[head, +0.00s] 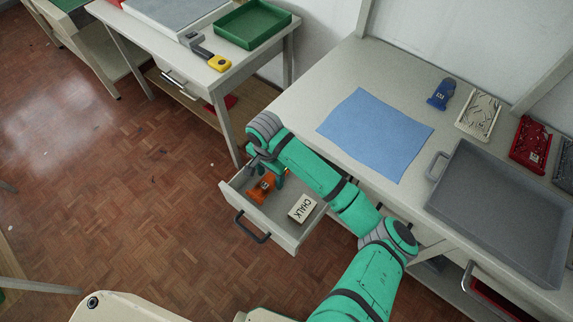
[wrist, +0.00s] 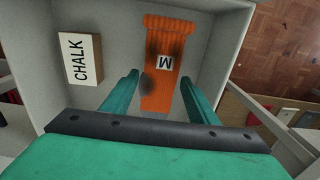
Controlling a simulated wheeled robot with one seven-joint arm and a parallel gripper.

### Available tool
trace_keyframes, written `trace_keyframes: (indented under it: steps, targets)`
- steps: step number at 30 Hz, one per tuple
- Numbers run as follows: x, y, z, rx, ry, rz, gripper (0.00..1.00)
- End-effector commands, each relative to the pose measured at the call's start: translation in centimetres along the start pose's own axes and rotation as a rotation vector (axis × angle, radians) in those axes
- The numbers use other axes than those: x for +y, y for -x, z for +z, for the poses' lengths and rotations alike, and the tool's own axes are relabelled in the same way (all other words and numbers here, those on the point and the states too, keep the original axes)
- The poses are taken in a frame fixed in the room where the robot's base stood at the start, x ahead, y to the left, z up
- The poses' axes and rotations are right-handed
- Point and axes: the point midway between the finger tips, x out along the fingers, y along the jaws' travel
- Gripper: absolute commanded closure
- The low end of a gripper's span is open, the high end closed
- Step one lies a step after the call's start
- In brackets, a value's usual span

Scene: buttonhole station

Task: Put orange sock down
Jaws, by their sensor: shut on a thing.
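The orange sock (head: 262,188) is inside the open drawer (head: 265,222), at its left side in the head view. In the wrist view the sock (wrist: 172,65) has a ribbed cuff, dark smudges and a white tag marked M. My gripper (wrist: 159,78) reaches down into the drawer and is shut on the sock, with a green finger on each side of it. In the head view my gripper (head: 266,175) is partly hidden by my wrist. I cannot tell whether the sock touches the drawer floor.
A white chalk box (head: 302,208) lies beside the sock in the drawer. On the bench are a blue cloth (head: 375,133), a blue sock (head: 441,94), a grey tray (head: 500,205) and a red patterned item (head: 529,143). A green tray (head: 252,24) stands on another table.

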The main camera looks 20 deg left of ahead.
Motion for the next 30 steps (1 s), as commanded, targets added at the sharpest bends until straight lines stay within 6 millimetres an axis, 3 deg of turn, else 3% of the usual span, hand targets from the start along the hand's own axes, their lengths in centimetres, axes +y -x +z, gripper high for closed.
trace_keyframes:
  steps: [4,9,16,22,30]
  targets:
    - [0.1,-3.0,-0.3,0.002,-0.002,0.004,0.67]
    - [0.1,-2.7,-3.5,0.003,-0.001,0.003,0.67]
    - [0.0,-2.7,-5.1,0.002,-0.001,0.001,0.67]
    - [0.0,-2.6,-8.1,0.002,-0.001,0.002,0.67]
    - [0.0,-3.9,-8.0,0.000,0.000,0.000,0.67]
